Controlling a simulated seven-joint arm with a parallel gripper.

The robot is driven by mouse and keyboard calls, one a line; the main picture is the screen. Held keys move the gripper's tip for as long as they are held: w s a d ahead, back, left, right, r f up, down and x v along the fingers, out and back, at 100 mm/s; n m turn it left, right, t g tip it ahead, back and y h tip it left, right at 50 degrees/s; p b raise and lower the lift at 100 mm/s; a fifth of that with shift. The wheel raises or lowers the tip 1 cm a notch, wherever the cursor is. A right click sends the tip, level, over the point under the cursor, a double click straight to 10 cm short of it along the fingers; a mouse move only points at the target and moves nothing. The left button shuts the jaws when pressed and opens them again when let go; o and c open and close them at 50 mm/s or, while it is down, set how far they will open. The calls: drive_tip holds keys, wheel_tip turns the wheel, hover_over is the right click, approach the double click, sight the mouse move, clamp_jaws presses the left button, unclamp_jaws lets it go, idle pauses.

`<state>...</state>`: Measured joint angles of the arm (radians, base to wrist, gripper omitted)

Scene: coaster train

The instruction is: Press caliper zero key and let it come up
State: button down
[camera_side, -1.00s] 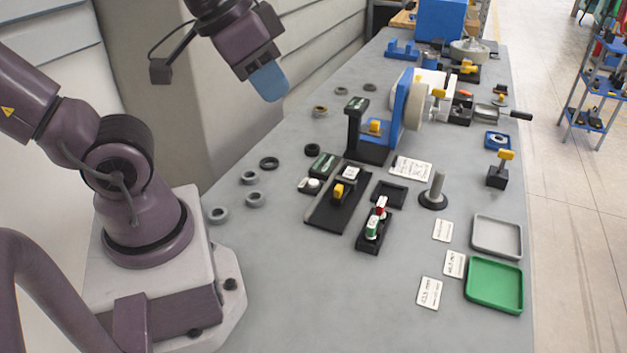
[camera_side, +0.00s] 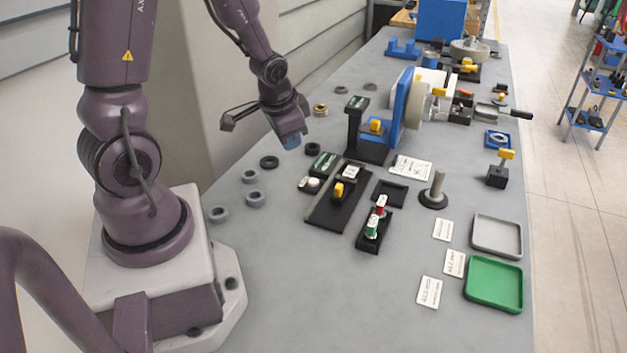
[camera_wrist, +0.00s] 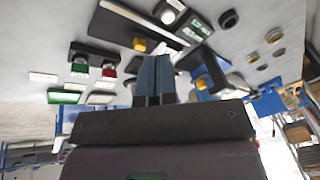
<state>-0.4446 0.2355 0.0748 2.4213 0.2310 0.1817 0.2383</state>
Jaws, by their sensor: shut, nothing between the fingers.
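My gripper (camera_side: 291,141) is shut and empty, with blue fingers pointing down above the bench. It is behind and left of the small green readout (camera_side: 322,163), apart from it. A white round key (camera_side: 312,183) on a black base sits just in front of that readout; I take these as the caliper's readout and zero key, but the lettering is too small to read. A black plate with a yellow knob (camera_side: 338,190) lies beside them. In the wrist view the shut fingers (camera_wrist: 156,62) point towards the bench, and the white key (camera_wrist: 168,16) shows above them, not touched.
A black post with a green display (camera_side: 357,104) and a blue upright frame (camera_side: 400,105) stand to the right. Several grey and dark rings (camera_side: 253,198) lie on the left. Red and green buttons (camera_side: 372,225) stand in front. A green tray (camera_side: 494,285) is front right.

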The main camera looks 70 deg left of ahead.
drive_tip(key=w+a+f+m+t, duration=0.2)
drive_tip(key=w+a+f+m, duration=0.15)
drive_tip(key=f, duration=0.25)
wheel_tip(320, 180, up, 3)
drive_tip(key=m+t, duration=0.2)
drive_tip(key=t, duration=0.2)
hover_over(314, 182)
drive_tip(key=shift+r+y, duration=0.1)
drive_tip(key=shift+y, duration=0.3)
drive_tip(key=shift+f, duration=4.45)
drive_tip(key=shift+f, duration=0.4)
